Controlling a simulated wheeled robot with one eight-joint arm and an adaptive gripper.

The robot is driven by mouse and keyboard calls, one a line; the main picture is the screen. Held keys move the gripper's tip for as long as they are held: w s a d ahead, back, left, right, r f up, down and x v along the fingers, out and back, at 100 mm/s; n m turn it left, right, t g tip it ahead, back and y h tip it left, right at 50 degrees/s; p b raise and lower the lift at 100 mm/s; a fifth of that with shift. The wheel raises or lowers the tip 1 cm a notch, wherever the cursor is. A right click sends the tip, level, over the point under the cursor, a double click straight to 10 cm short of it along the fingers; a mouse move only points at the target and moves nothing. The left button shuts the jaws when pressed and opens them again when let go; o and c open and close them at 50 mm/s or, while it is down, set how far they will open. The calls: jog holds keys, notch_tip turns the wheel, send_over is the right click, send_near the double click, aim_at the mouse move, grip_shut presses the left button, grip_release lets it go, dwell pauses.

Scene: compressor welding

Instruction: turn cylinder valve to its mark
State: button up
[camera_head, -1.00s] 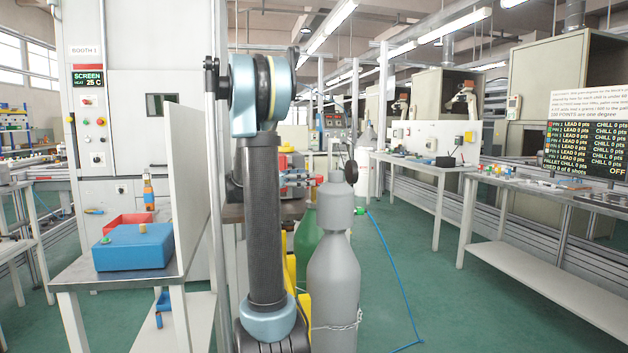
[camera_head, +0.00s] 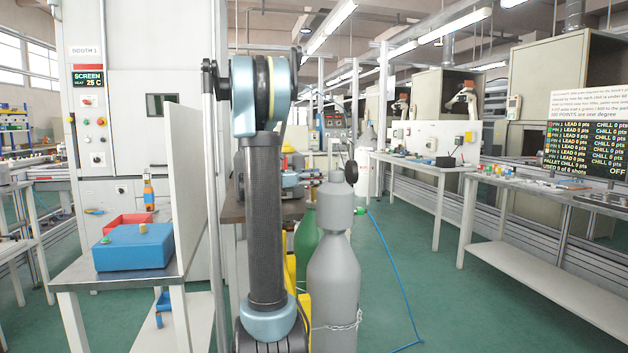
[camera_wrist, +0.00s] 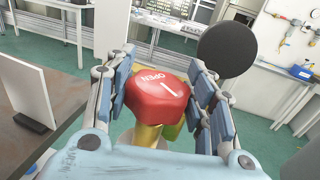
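A red valve knob (camera_wrist: 158,92) with white "OPEN" lettering and a white mark faces the camera in the wrist view. A yellow stem (camera_wrist: 148,136) shows below it. My gripper (camera_wrist: 160,75) has one blue-padded finger on each side of the knob. The pads lie close to the knob; whether both press on it I cannot tell. In the head view, my arm hides most of the gripper and valve; a small red patch (camera_head: 312,177) shows beside them. A grey cylinder (camera_head: 334,275) stands upright in front, with a green cylinder (camera_head: 307,236) partly hidden behind it.
A black disc (camera_wrist: 227,49) stands just beyond the right finger; it also shows in the head view (camera_head: 351,171). A blue hose (camera_head: 397,275) lies on the green floor. Benches stand on both sides.

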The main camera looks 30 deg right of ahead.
jog(key=shift+n+t, duration=0.4)
jog(key=shift+t, duration=0.3)
jog(key=n+t+y, duration=0.1)
jog(key=n+t, duration=0.1)
jog(key=t, duration=0.1)
jog(key=n+t, duration=0.3)
jog(key=t, duration=0.1)
jog(key=shift+y, duration=0.4)
jog(key=shift+w+n+t+y, duration=0.1)
jog(key=shift+n+t+y, duration=0.85)
jog(key=shift+t, duration=0.45)
jog(key=shift+w+n+t+y, duration=0.1)
jog(key=shift+n+t+y, duration=0.85)
jog(key=shift+t, duration=0.45)
jog(key=shift+n, duration=0.3)
jog(key=shift+a+t+y, duration=0.1)
jog(key=shift+t+y, duration=0.3)
jog(key=o, duration=1.1)
jog(key=shift+v, duration=5.9)
